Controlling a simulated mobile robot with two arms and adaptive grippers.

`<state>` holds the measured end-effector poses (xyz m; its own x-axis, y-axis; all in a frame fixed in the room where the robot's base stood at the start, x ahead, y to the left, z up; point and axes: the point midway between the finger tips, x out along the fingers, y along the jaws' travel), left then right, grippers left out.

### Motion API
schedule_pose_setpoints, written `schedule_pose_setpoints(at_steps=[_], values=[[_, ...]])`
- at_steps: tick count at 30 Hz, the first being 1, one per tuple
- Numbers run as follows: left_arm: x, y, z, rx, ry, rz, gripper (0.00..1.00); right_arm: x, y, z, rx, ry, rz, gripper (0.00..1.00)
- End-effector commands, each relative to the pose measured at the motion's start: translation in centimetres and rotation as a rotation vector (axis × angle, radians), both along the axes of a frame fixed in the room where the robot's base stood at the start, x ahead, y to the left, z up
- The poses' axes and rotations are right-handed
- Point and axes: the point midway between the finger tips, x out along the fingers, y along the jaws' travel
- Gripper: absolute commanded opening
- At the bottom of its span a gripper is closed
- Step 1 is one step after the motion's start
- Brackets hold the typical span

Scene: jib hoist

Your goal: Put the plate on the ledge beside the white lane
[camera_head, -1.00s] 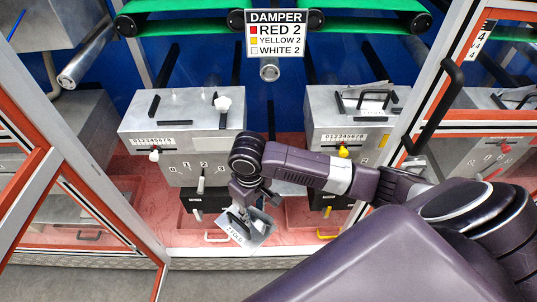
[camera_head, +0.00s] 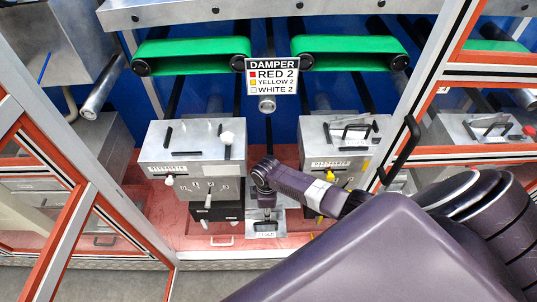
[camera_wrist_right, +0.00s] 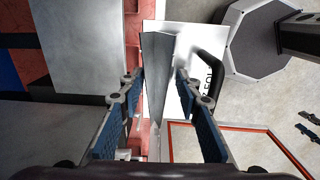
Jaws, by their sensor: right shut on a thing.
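The plate (camera_head: 265,228) is a small grey metal piece with a dark label. In the head view it hangs below my right wrist, in front of the gap between the two machine boxes. My right gripper (camera_wrist_right: 158,82) is shut on it; the grey metal (camera_wrist_right: 157,60) stands between the fingers in the wrist view. The left box (camera_head: 192,145) carries white knobs, and a white handle (camera_head: 221,241) sits on the red ledge (camera_head: 195,232) below it. The plate appears over or near this ledge; I cannot tell whether it touches. My left gripper is not in view.
The right box (camera_head: 345,140) has yellow knobs. A black drawer (camera_head: 217,212) juts out under the left box, close to the plate. Open framed doors (camera_head: 420,90) stand on both sides. A damper sign (camera_head: 272,76) hangs above. Some red ledge is bare.

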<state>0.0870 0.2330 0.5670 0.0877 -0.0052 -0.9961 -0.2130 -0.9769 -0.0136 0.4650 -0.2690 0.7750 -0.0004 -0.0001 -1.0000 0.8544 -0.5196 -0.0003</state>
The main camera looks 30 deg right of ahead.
Motion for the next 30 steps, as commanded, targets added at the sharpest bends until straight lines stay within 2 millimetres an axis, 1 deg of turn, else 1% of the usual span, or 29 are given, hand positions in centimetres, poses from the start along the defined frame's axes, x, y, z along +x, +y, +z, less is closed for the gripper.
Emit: schedule_pose_setpoints(at_steps=[1, 5, 7, 12, 21, 30], values=[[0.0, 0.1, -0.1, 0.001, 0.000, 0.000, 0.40, 1.2, -0.5, 0.2, 0.000, -0.007, -0.005, 0.00], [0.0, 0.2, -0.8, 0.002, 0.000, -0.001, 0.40, 3.5, -1.9, 0.0, 0.000, -0.006, -0.005, 0.00], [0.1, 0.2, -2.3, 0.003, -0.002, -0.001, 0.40, 4.5, -2.6, -0.6, -0.001, -0.007, -0.004, 0.00], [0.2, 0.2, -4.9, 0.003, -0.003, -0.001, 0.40, 6.8, -3.9, -0.6, 0.000, -0.007, -0.003, 0.00], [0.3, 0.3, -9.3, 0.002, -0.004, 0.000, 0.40, 10.3, -6.1, -0.5, -0.001, -0.007, -0.004, 0.00], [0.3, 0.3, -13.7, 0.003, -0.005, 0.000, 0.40, 13.2, -7.9, -0.5, 0.001, -0.008, -0.004, 0.00]])
